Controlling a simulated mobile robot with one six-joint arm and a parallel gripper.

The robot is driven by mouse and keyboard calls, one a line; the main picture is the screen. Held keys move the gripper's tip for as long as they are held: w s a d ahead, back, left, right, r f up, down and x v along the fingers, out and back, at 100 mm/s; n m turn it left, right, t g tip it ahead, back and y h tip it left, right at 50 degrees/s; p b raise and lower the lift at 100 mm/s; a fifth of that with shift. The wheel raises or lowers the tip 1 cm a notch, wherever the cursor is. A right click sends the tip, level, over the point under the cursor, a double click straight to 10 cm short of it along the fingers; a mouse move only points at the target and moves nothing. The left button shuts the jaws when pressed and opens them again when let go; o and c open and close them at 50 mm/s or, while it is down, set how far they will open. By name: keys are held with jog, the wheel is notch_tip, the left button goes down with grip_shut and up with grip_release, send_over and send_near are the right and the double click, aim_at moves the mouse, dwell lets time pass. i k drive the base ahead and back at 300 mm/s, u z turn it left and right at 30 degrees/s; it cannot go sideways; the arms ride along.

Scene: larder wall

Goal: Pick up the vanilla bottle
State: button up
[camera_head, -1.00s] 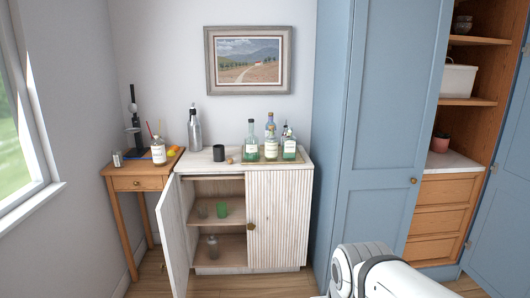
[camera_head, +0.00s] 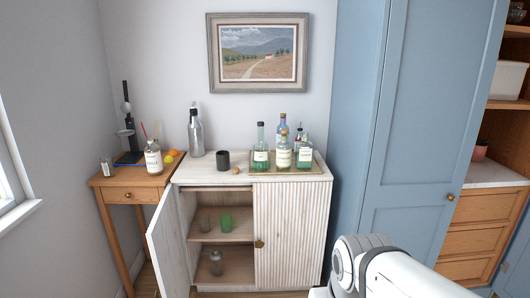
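A clear bottle with a white label (camera_head: 153,157) stands upright on the small wooden side table at the left. Its label seems to read vanilla, though the letters are small. Thin sticks, one of them red, show just above it; I cannot tell whether they stand in it or behind it. My gripper is not in view. Only a white part of my arm shows at the lower right, well apart from the bottle.
The side table (camera_head: 126,196) also holds a black-and-white upright tool (camera_head: 128,125), a small jar (camera_head: 107,167) and yellow-orange fruit (camera_head: 171,155). The cabinet (camera_head: 286,235) beside it has its left door (camera_head: 168,245) open. Several bottles, a dark cup (camera_head: 223,160) and a shaker (camera_head: 196,138) stand on top.

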aim_at(151, 151)
jog(key=i, duration=0.9)
jog(key=z, duration=0.05)
